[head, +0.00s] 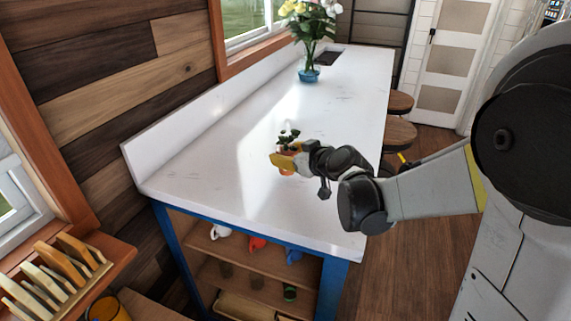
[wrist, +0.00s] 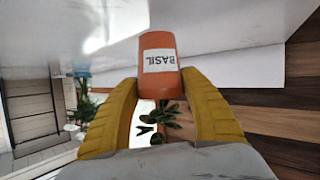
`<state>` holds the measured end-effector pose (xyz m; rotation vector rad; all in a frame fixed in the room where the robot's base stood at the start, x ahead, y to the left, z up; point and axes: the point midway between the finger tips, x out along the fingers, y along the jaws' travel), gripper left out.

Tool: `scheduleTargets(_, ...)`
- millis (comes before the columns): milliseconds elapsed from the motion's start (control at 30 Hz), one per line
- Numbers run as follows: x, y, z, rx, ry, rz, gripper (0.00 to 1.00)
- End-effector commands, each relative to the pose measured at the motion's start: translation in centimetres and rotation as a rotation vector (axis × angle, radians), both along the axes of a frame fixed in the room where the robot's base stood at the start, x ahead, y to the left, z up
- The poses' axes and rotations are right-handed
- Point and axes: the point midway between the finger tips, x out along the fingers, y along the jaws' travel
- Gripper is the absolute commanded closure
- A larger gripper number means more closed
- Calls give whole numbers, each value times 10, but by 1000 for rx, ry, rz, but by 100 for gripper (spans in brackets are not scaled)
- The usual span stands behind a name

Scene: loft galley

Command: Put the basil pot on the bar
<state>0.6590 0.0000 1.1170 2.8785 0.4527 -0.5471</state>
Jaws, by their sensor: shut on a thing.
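The basil pot is a small orange pot (wrist: 158,44) with a white "BASIL" label and green leaves (wrist: 158,122). My gripper (wrist: 159,86) has its yellow fingers closed on either side of the pot. In the head view my gripper (head: 284,161) holds the pot over the near half of the bar, leaves up (head: 289,137). The bar (head: 220,165) is a long white counter on a blue frame. I cannot tell whether the pot's base touches the top. The fingers hide much of the pot in the head view.
A blue vase of flowers (head: 309,74) stands at the bar's far end. A raised white ledge runs along its wall side. Stools (head: 399,134) stand at its right side. Shelves below hold mugs (head: 220,231). The bar top around the gripper is clear.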

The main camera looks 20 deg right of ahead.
Motion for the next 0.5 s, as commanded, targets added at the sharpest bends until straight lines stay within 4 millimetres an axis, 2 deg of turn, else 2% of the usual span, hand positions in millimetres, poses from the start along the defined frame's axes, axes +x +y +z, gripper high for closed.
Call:
scheduleTargets(100, 0, 0, -23, 0, 0, 0, 86)
scheduleTargets(200, 0, 0, -33, 0, 0, 0, 86)
scheduleTargets(500, 0, -1, -34, 0, 0, 0, 86)
